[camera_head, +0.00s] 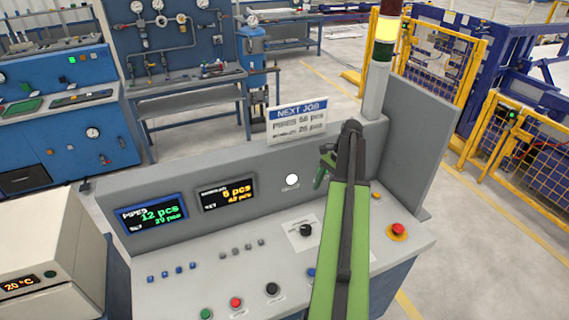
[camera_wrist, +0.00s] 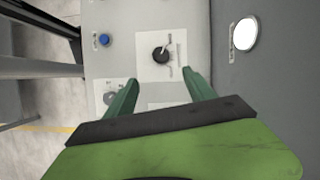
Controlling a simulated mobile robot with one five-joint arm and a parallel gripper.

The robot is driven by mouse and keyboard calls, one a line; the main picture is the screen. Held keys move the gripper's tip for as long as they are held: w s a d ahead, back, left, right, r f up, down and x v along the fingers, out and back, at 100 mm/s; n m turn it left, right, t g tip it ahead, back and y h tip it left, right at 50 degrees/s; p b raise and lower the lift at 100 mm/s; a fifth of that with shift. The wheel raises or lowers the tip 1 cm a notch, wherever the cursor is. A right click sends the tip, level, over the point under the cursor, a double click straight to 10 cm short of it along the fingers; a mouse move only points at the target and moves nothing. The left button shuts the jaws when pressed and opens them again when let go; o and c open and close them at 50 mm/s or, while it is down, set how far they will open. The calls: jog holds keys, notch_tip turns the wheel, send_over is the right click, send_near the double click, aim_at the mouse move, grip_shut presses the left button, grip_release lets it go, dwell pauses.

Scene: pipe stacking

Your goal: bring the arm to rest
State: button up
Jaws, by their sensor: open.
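My gripper (camera_wrist: 158,88) shows in the wrist view with its two green fingers apart and nothing between them. Beyond the fingertips is a black rotary knob (camera_wrist: 161,54) on a white plate. In the head view my green and black arm reaches over the control console (camera_head: 150,262), and my gripper (camera_head: 322,168) is partly hidden by the arm near the console's upright panel. The same knob (camera_head: 305,230) shows below and left of the gripper, apart from it.
The console carries a red emergency button (camera_head: 397,230), a lit round white lamp (camera_head: 292,179), two displays (camera_head: 153,213) and several buttons. A sign (camera_head: 297,122) and a signal tower (camera_head: 380,60) stand at its back. A beige box (camera_head: 45,255) is at the left.

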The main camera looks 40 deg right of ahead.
jog(key=w+a+f+n+h+b, duration=0.1)
jog(key=w+a+f+n+b, duration=0.2)
jog(key=a, duration=1.2)
jog(key=w+a+f+n+h+b, duration=0.2)
jog(key=a+n, duration=0.8)
jog(key=a, duration=0.6)
jog(key=w+a+f+n+h+b, duration=0.1)
jog(key=w+a+f+n+b, duration=0.3)
jog(key=a, duration=1.2)
jog(key=shift+w+a+f+n+g+h+b, duration=0.15)
jog(key=shift+w+f+n, duration=0.2)
jog(key=shift+f+n, duration=0.3)
jog(key=shift+w+a+f+n+g+h+b, duration=0.15)
jog(key=shift+w+f+n, duration=0.15)
jog(key=shift+f+n, duration=0.3)
jog(key=shift+d, duration=0.1)
